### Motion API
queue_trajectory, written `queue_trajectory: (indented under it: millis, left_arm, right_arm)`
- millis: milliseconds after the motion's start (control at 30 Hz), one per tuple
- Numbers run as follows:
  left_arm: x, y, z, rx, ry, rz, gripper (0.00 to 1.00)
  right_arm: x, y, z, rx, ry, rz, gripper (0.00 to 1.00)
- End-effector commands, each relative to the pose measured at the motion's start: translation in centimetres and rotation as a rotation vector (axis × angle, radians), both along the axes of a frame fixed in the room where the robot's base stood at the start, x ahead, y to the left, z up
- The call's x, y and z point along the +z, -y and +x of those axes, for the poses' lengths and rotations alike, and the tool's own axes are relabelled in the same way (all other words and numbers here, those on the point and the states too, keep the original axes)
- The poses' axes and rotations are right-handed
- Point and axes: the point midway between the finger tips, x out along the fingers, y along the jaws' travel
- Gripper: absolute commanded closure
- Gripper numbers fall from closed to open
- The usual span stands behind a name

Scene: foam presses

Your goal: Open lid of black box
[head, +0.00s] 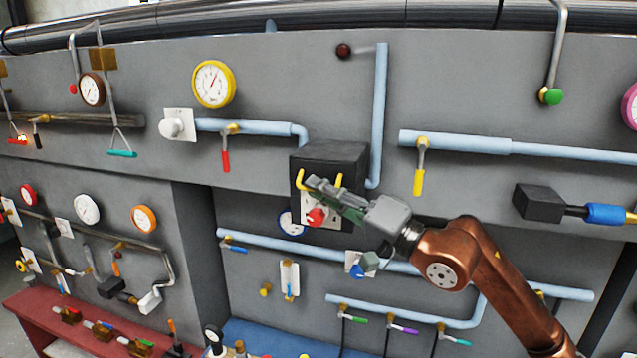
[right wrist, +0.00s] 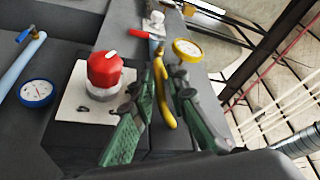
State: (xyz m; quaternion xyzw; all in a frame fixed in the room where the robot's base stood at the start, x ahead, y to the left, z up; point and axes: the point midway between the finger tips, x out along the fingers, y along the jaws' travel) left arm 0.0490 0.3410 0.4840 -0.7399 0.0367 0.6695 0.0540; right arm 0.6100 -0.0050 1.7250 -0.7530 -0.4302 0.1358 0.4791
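The black box (head: 345,160) sticks out from the grey wall in the middle of the head view. Its front bears a white plate (right wrist: 75,115), a red knob (right wrist: 105,70) and yellow handles (head: 300,180). My right gripper (head: 318,186) reaches the box front from the right. In the right wrist view its green fingers (right wrist: 163,85) stand apart, on either side of a yellow handle (right wrist: 165,105). A small gap seems to show between handle and fingers. The gripper partly hides the box front in the head view. My left gripper is not in view.
A blue pipe (head: 380,110) runs down close to the box's right side. Another blue pipe (head: 260,127) ends left of it. A blue-rimmed gauge (head: 290,223) sits below left, a red lever (head: 226,160) further left. A yellow lever (head: 418,182) hangs to the right.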

Motion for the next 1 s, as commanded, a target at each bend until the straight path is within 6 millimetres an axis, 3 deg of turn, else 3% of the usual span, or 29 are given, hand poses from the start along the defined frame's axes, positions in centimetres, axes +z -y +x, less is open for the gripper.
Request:
queue_trajectory:
  millis: [367,600,1000]
  left_arm:
    - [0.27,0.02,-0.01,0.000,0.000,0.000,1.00]
    - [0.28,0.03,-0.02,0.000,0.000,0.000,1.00]
    - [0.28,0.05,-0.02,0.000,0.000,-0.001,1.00]
  right_arm:
    - [0.06,-0.63,0.47,0.000,-0.001,0.001,0.86]
    - [0.06,-0.58,0.46,0.000,-0.002,0.001,1.00]
    - [0.04,-0.56,0.47,0.000,-0.002,0.001,1.00]
